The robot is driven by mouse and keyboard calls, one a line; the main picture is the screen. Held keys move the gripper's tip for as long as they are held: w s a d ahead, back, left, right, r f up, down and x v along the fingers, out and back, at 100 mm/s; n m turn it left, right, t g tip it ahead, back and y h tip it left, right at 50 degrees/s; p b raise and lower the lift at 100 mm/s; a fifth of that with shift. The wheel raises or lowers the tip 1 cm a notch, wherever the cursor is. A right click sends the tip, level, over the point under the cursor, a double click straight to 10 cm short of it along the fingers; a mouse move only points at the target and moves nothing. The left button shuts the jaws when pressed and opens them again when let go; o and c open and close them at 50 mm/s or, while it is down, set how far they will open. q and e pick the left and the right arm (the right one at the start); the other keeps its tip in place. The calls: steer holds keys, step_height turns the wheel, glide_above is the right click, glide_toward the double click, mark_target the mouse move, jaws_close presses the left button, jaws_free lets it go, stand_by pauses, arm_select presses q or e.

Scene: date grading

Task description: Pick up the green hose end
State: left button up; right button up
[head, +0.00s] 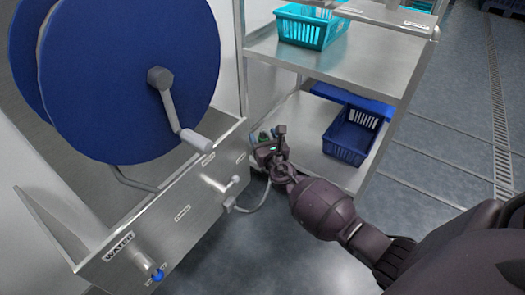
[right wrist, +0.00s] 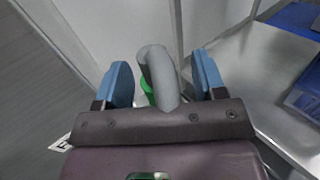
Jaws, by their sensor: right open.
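My right gripper (head: 268,142) is by the shelf's left post, beyond the end of the steel water box. In the right wrist view its two blue fingers (right wrist: 163,72) are open, one on each side of a bent grey tube (right wrist: 158,68). A gap shows between the tube and each finger. The green hose end (right wrist: 147,91) shows only as a small green patch behind and left of the tube, mostly hidden. In the head view, a bit of green (head: 263,136) shows among the fingers. My left gripper is not in view.
A large blue reel (head: 125,75) with a crank stands above the steel box (head: 185,215), which has a WATER label and a blue knob (head: 157,275). A steel shelf (head: 345,65) holds a teal basket (head: 305,27) and a blue basket (head: 350,135). Open floor lies in front.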

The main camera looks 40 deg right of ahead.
steer(key=shift+x, duration=0.95)
steer(key=c, duration=1.1)
